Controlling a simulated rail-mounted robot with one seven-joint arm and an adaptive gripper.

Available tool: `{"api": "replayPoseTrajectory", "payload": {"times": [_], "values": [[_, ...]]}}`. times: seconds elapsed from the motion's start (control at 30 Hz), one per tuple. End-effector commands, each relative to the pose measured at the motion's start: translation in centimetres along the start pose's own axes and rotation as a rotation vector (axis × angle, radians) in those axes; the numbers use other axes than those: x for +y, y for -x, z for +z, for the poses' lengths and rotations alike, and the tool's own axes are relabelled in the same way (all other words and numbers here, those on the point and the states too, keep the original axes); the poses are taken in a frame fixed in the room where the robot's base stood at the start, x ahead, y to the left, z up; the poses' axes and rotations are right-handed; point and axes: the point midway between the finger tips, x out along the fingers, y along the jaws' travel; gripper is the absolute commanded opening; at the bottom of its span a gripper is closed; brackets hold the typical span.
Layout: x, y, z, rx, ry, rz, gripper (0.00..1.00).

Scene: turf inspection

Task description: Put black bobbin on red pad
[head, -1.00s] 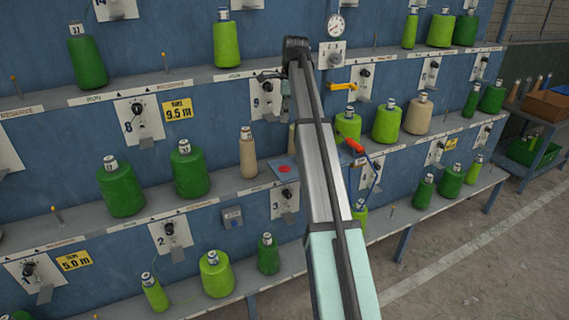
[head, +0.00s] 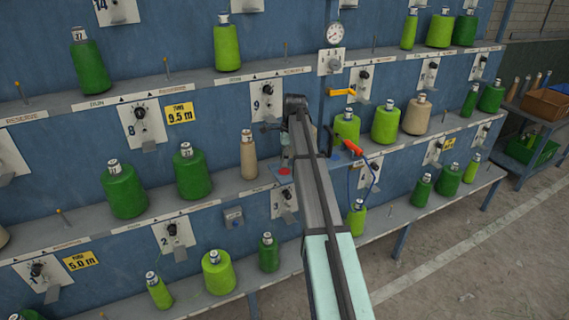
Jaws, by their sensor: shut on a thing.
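The red pad (head: 285,171) is a small red disc on a blue plate on the middle shelf, right of a beige cone. My gripper (head: 286,150) is at the far end of my arm, just above the pad in the picture. It is shut on the black bobbin, which is small and dark here and mostly hidden by the gripper and arm. I cannot make out its outline or tilt, or whether it touches the pad.
A beige cone (head: 248,156) stands close left of the pad. Green cones (head: 347,128) stand to the right, beyond my arm. An orange-red handle (head: 353,149) with a blue hose sits right of my arm. Control panel 9 (head: 267,101) is on the wall above.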

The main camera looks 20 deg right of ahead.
Motion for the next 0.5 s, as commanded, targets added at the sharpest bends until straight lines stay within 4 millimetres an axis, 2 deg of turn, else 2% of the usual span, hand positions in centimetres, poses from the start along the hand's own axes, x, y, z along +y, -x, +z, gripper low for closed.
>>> {"api": "replayPoseTrajectory", "payload": {"times": [0.2, 0.5], "values": [[0.1, -2.6, -0.4, 0.0, -0.001, 0.002, 0.07], [0.0, -3.0, -0.5, 0.0, 0.0, 0.0, 0.07]]}}
